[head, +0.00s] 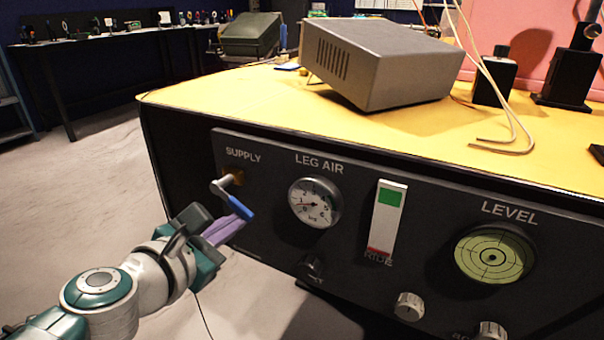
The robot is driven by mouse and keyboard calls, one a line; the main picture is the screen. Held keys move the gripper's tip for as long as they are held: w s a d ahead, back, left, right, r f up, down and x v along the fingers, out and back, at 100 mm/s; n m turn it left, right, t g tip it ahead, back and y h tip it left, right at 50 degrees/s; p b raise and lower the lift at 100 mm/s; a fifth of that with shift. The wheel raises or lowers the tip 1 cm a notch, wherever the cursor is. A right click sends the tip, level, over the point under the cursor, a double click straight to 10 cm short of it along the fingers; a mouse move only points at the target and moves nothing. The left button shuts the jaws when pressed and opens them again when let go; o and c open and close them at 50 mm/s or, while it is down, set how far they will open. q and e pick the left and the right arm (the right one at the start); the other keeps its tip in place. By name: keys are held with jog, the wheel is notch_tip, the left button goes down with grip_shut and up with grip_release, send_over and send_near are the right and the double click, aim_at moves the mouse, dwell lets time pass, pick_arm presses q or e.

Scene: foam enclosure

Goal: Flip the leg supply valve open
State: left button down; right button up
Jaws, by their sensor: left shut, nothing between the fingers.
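The leg supply valve has a small metal lever with a blue grip (239,207), on the black front panel (360,255) under the word SUPPLY. The lever slants down and to the right from its brass-coloured mount. My left gripper (240,222) comes in from the lower left. Its purple fingers are shut and empty, with the tips just below the blue grip. I cannot tell whether they touch it. The LEG AIR gauge (314,202) is right of the lever. My right gripper is not in view.
A grey metal box (380,62) and black stands sit on the yellow tabletop (215,95) above the panel. Knobs, a ride indicator (386,220) and a round level (492,254) are farther right. Open floor lies to the left.

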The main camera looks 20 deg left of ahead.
pick_arm(q)
jog(key=shift+d+r+n+h+p, duration=0.15)
jog(key=shift+r+n+h+p, duration=0.2)
jog(key=shift+r+n+p, duration=0.25)
jog(key=shift+d+r+n+h+p, duration=0.15)
jog(key=shift+r+n+h+p, duration=0.2)
jog(key=shift+n+p, duration=0.3)
jog(key=shift+d+r+n+h+p, duration=0.15)
jog(key=shift+r+n+h+p, duration=0.2)
jog(key=shift+n+p, duration=0.35)
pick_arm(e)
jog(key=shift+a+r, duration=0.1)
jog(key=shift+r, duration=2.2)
